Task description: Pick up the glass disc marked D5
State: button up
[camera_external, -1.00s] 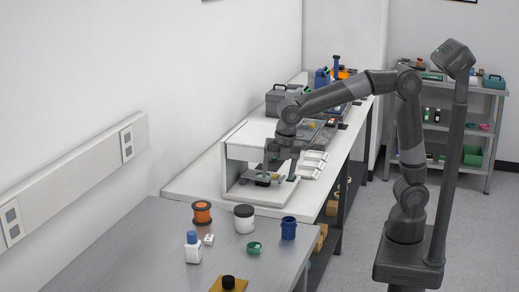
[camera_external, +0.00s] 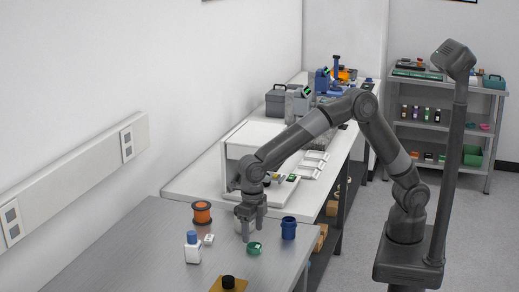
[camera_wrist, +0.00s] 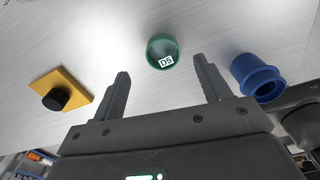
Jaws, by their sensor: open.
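A small round green-rimmed piece (camera_wrist: 163,50) with a white label that seems to read D5 lies on the grey table; it also shows in the external view (camera_external: 254,248). I cannot tell whether the green part is the glass disc itself or a holder around it. My gripper (camera_wrist: 161,70) is open and empty, and points down above the table. In the wrist view the green piece appears between and just beyond the two fingertips. In the external view my gripper (camera_external: 246,234) is just left of and above it, apart from it.
A blue container (camera_external: 288,229) stands to the right. A white bottle with a blue cap (camera_external: 193,249), a small white block (camera_external: 208,239) and an orange spool (camera_external: 202,213) stand left. A yellow block with a black knob (camera_external: 228,285) is at the front. A white jar is mostly hidden behind my gripper.

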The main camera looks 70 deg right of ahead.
aim_at(255, 246)
jog(key=f, duration=0.5)
jog(key=shift+s+d+f, duration=0.1)
jog(key=shift+s+f, duration=0.2)
jog(key=shift+c, duration=0.2)
jog(key=c, duration=1)
